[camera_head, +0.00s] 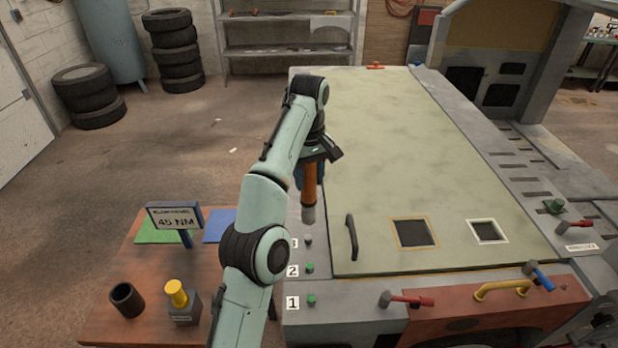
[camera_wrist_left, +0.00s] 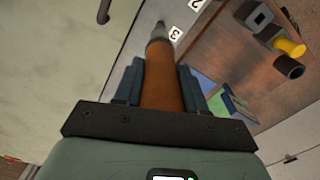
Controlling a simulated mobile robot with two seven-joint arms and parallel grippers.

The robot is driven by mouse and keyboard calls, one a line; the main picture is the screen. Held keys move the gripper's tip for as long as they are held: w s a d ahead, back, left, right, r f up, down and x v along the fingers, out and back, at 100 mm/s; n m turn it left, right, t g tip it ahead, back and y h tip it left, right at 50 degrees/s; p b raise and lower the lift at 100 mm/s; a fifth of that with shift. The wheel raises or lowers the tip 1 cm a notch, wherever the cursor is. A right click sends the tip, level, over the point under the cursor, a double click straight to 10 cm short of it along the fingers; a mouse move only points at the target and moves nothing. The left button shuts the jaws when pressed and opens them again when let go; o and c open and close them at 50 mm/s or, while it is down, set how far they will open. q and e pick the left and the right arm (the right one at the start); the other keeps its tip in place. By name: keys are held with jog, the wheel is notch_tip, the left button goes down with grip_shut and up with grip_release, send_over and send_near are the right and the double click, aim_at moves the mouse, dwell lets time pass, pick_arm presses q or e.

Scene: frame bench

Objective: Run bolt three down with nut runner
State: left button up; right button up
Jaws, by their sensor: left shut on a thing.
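My left gripper (camera_head: 311,168) is shut on the nut runner (camera_head: 309,190), an orange-brown tool with a grey socket tip, held upright with the tip down. The left wrist view also shows the nut runner (camera_wrist_left: 161,85) between the two fingers. Its tip is close to bolt three (camera_head: 308,242), a dark bolt beside the partly hidden label 3; I cannot tell the exact gap. Bolt two (camera_head: 310,268) and bolt one (camera_head: 311,300) have green heads and stand beside labels 2 and 1 on the grey frame edge. My right gripper is not in view.
A wooden table (camera_head: 115,290) at left bears a 45 NM sign (camera_head: 175,217), a dark cup (camera_head: 127,299), a yellow-topped block (camera_head: 182,305) and green and blue mats. A black handle (camera_head: 351,237) stands on the pale panel (camera_head: 390,150). A red-handled clamp (camera_head: 405,299) lies at the front.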

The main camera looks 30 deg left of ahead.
aim_at(308, 202)
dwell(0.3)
pick_arm(q)
jog(key=shift+s+f+b, duration=0.15)
jog(key=shift+f+b, duration=0.8)
jog(key=shift+f, duration=1.3)
jog(key=shift+f+b, duration=0.3)
jog(key=shift+f, duration=0.65)
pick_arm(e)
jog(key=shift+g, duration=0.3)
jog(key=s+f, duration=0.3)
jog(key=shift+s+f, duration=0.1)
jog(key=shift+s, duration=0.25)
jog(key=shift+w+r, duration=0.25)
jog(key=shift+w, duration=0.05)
pick_arm(q)
jog(key=shift+f, duration=0.95)
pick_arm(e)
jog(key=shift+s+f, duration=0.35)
pick_arm(q)
jog(key=shift+f, duration=0.1)
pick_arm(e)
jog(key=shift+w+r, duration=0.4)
